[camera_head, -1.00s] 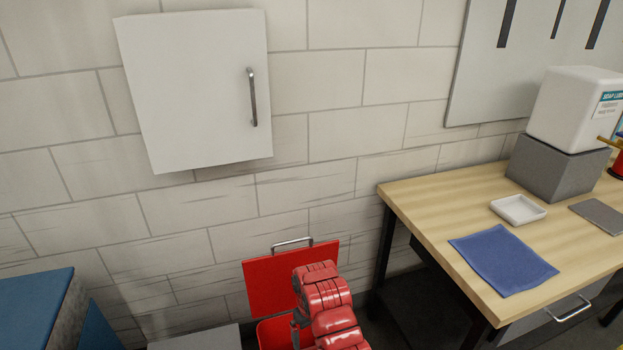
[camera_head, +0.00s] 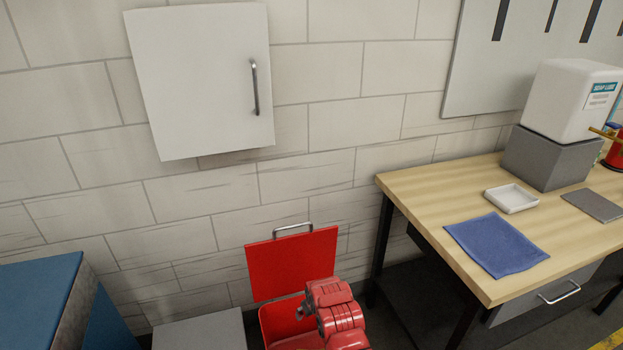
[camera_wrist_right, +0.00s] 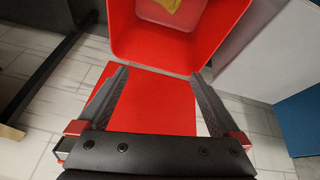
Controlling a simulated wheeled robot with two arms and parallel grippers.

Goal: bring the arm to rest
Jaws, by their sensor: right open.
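My right arm (camera_head: 336,318) shows red at the bottom middle of the head view, in front of a red bin (camera_head: 279,322). In the right wrist view my right gripper (camera_wrist_right: 158,75) is open, its two dark fingers wide apart with nothing between them. The bin (camera_wrist_right: 238,30) opens at the top of that view, just beyond the fingertips. A yellow item (camera_wrist_right: 185,12) lies inside it. The bin's raised red lid (camera_head: 293,263) has a metal handle and leans by the wall. My left gripper is not in view.
A wooden table (camera_head: 420,205) stands at the right with a blue cloth (camera_head: 497,245), a white tray (camera_head: 511,199) and a white container (camera_head: 572,100) on a grey block. A grey box (camera_head: 200,331) and a blue-topped unit (camera_head: 40,290) stand left of the bin. A cabinet hangs on the wall.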

